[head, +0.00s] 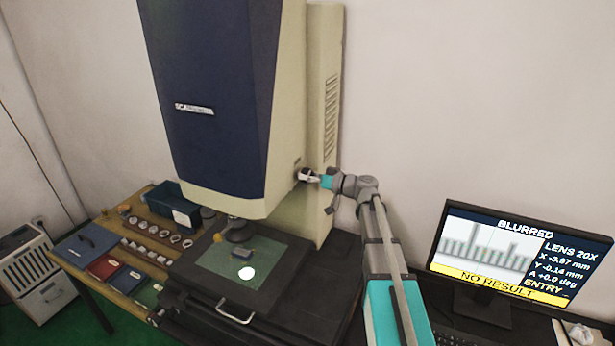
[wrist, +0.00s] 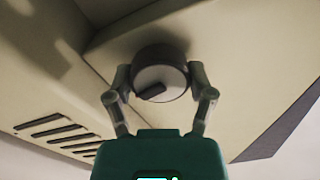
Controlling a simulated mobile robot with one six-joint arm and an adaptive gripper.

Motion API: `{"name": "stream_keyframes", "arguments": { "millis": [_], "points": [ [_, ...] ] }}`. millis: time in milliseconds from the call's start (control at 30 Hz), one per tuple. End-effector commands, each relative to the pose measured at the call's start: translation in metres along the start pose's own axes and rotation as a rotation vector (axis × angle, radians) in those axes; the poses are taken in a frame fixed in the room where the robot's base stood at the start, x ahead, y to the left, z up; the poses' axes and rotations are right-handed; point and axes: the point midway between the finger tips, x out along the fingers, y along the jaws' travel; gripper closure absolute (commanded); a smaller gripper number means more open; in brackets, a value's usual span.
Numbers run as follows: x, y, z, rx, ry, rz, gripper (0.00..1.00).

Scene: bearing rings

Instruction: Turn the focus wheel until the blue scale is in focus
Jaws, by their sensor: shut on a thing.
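The focus wheel (wrist: 160,82) is a dark-rimmed round knob with a pale face and a dark bar on it, on the underside-facing cream housing in the wrist view. My gripper (wrist: 160,84) has its two fingers closed on either side of the wheel's rim. In the head view my gripper (head: 315,178) reaches the side of the microscope head (head: 215,100), and the wheel is mostly hidden there. The monitor (head: 508,255) reads "BLURRED", "LENS 20X" and "NO RESULT", with a soft, grey bar picture. No blue scale can be made out on it.
Under the lens is a stage (head: 205,285) with a green plate (head: 215,262), a small block and a bright spot. A wooden table (head: 125,215) at left holds several rings, a dark bin (head: 172,205) and coloured trays. A keyboard lies before the monitor.

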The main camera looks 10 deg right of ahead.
Motion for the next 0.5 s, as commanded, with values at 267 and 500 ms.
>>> {"name": "stream_keyframes", "arguments": {
  "millis": [267, 500],
  "points": [
    [0.0007, 0.0004, -0.0004, 0.23, 0.002, -0.001, 0.78],
    [0.0006, 0.0007, -0.0004, 0.403, 0.002, -0.001, 0.78]
  ]
}}
